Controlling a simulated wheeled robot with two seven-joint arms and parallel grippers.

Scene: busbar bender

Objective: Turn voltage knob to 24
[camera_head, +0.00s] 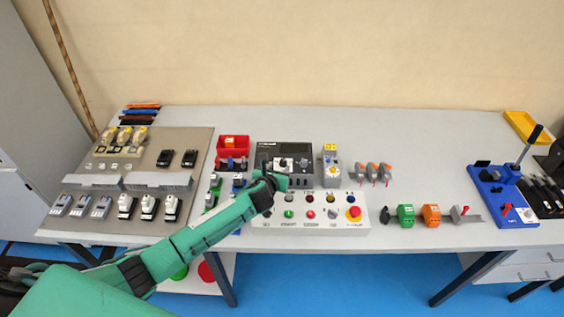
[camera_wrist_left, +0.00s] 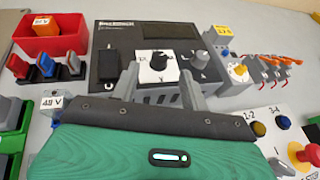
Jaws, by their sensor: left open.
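The black power supply unit (camera_head: 285,151) stands at the middle of the table, and it also shows in the left wrist view (camera_wrist_left: 110,35). Its voltage knob is black on a white dial marked V (camera_wrist_left: 158,61); in the head view the dial (camera_head: 284,162) is small and its setting is unreadable. A second knob (camera_wrist_left: 199,57) sits to its right. My left gripper (camera_head: 274,178) is just in front of the unit. In the left wrist view its grey fingers (camera_wrist_left: 160,88) are spread, empty, below and to either side of the voltage knob, without visible contact with it.
A red bin (camera_head: 233,143) and colored switches stand left of the unit. A breaker with a yellow knob (camera_head: 331,163) stands to its right. A white control box (camera_head: 325,222) with buttons and a red emergency stop lies in front, below my gripper.

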